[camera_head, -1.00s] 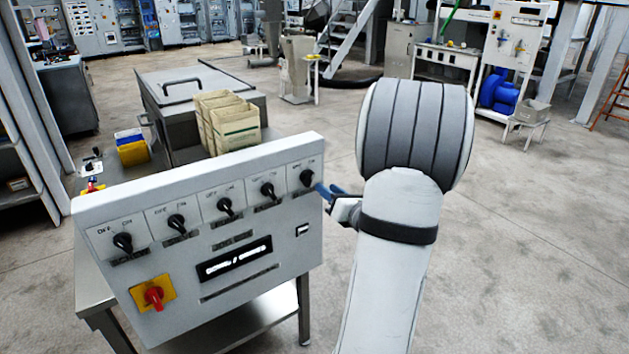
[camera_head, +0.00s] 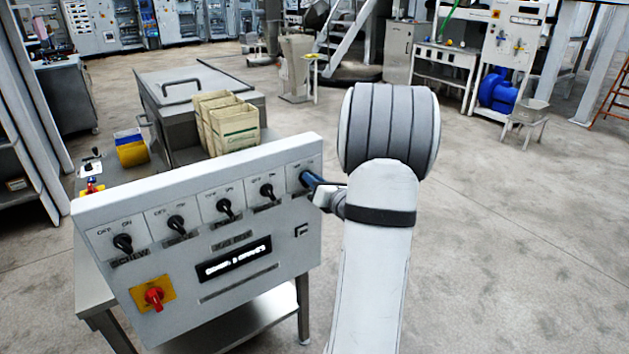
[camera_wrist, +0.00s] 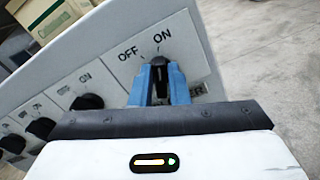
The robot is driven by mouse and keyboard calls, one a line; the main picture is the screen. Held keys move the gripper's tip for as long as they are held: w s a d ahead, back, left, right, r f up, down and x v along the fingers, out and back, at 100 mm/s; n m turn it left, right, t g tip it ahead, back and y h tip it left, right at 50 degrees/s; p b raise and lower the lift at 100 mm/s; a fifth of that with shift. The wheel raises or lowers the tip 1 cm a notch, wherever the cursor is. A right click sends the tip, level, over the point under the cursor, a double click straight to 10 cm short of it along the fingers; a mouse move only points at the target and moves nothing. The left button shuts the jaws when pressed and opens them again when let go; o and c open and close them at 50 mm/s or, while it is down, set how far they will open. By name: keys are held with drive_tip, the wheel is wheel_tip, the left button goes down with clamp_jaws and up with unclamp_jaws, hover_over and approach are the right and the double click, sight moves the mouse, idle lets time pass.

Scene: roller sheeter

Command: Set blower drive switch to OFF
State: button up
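In the head view my gripper (camera_head: 310,182) covers most of that knob.
The panel (camera_head: 215,300) carries several more black knobs, such as the neighbouring one (camera_head: 267,191). It also has a lit display (camera_head: 234,259) and a red rotary switch on yellow (camera_head: 154,295). Cartons (camera_head: 230,124) stand behind it.

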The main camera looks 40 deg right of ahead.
clamp_jaws()
drive_tip(key=shift+f+n+b, duration=0.1)
drive_tip(key=shift+n+b, duration=0.2)
drive_tip(key=shift+b, duration=0.1)
drive_tip(key=n+b, duration=0.2)
drive_tip(key=b, duration=0.2)
drive_tip(key=n+b, duration=0.3)
drive_tip(key=b, duration=0.2)
drive_tip(key=n+b, duration=0.3)
drive_tip(key=b, duration=0.1)
drive_tip(key=shift+a+b, duration=0.4)
drive_tip(key=shift+n, duration=0.3)
drive_tip(key=shift+o, duration=2.3)
unclamp_jaws()
